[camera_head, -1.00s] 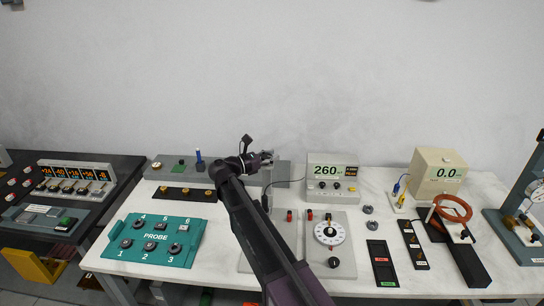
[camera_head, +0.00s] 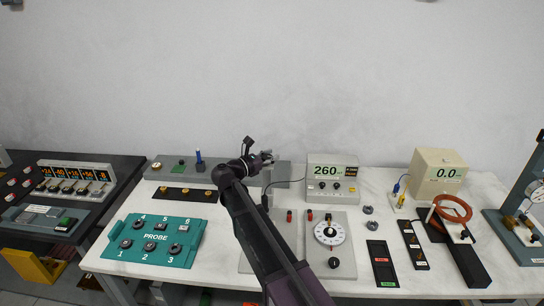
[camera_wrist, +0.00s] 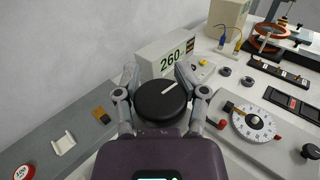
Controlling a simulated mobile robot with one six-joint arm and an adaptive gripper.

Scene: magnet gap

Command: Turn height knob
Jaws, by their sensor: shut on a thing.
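The height knob (camera_wrist: 160,100) is a round black knob with a white pointer line, seen from above in the wrist view. Its line points up and to the right there. My gripper (camera_wrist: 159,84) has one finger on each side of the knob and is shut on it. In the head view my gripper (camera_head: 267,159) is at the back of the white table, over the grey rail; the knob cannot be made out there.
A meter (camera_head: 332,171) reading 260 stands just right of my gripper. A panel with a white dial (camera_head: 329,233) lies in front of it. A green probe board (camera_head: 154,240) lies at left. A beige box (camera_head: 437,172) reading 0.0 stands at right.

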